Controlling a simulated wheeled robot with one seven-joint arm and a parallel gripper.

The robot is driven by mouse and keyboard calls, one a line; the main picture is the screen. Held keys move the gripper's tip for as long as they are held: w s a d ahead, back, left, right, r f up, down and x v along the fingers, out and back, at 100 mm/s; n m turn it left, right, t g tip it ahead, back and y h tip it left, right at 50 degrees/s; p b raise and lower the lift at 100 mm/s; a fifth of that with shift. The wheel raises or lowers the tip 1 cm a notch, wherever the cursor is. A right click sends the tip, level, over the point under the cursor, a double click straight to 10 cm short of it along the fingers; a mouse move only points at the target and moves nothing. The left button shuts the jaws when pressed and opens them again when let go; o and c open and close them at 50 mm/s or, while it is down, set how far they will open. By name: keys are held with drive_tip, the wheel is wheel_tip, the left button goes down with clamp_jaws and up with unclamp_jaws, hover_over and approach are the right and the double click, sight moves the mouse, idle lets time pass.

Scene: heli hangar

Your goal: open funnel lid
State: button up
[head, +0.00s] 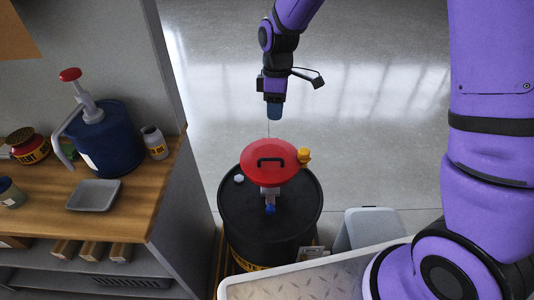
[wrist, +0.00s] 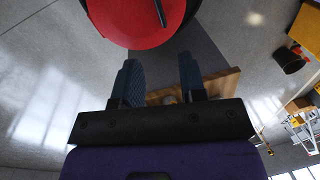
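A red funnel lid (head: 269,160) with a black handle (head: 270,162) lies flat over the top of a black drum (head: 270,225). In the wrist view the red lid (wrist: 135,20) fills the upper left, with part of its dark handle (wrist: 160,12) at the top edge. My gripper (head: 273,112) hangs in the air above and behind the lid, apart from it. In the wrist view my gripper (wrist: 160,75) has its two blue fingers spread with nothing between them.
A yellow-orange fitting (head: 304,156) and a white cap (head: 239,178) are on the drum top. A wooden workbench (head: 130,210) with a blue pump container (head: 104,135) and a grey tray (head: 94,195) stands at left. A grey bin (head: 371,228) is at right. The floor behind is clear.

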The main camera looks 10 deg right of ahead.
wheel_tip(320, 180, down, 5)
drive_tip(key=a+n, duration=0.1)
drive_tip(key=a, duration=0.1)
hover_over(267, 154)
drive_tip(key=s+a, duration=0.1)
drive_tip(key=s, duration=0.4)
drive_tip(key=shift+g, duration=0.3)
wheel_tip(267, 154, down, 10)
drive_tip(key=shift+s+f, duration=0.1)
drive_tip(key=shift+f, duration=0.05)
clamp_jaws()
